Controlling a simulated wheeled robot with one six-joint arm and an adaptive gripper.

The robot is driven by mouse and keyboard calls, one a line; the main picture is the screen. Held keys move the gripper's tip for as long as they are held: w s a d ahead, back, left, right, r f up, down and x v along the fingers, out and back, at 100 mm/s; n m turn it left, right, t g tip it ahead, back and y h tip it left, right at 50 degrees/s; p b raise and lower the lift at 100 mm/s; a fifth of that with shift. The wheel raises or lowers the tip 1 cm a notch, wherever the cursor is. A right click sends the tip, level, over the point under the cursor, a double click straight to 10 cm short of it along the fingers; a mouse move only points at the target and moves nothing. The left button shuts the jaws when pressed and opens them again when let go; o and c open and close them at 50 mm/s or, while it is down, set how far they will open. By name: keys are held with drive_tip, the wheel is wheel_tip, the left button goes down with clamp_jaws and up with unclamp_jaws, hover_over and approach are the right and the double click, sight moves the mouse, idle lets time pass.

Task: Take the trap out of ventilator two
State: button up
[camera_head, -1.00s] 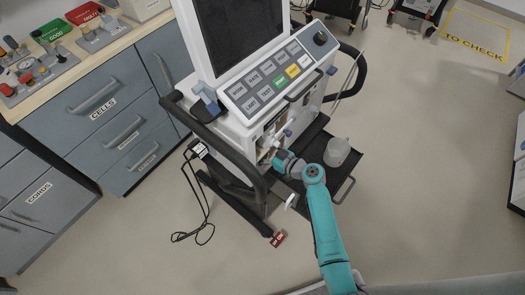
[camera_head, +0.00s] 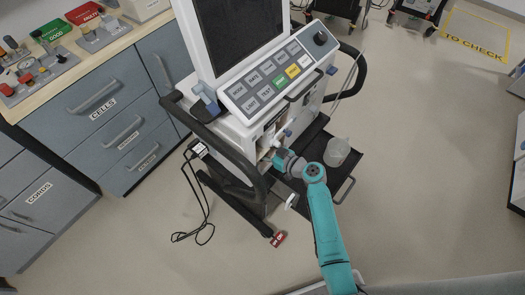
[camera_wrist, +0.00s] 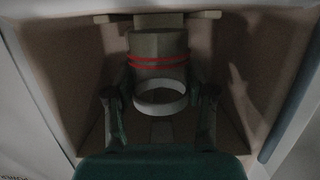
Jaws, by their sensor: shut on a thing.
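The ventilator (camera_head: 236,110) stands in the middle of the head view, with a dark screen and a keypad. In the wrist view, the trap (camera_wrist: 158,62) is a grey cup with two red lines and a pale ring at its near end. It sits inside a recess (camera_wrist: 80,60) in the ventilator, below a pale crossbar. My gripper (camera_wrist: 160,100) reaches into the recess with one finger on each side of the trap and is shut on it. In the head view my arm hides the fingers and the trap.
A black tray (camera_head: 335,178) with a clear jar (camera_head: 337,152) sits right of my wrist. A black handle rail (camera_head: 225,140) runs along the ventilator's left side. A cable (camera_head: 207,205) lies on the floor. A counter with drawers (camera_head: 110,110) stands at left.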

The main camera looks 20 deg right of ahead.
idle(0.3)
drive_tip(key=s+d, duration=0.7)
drive_tip(key=s, duration=0.4)
idle(1.4)
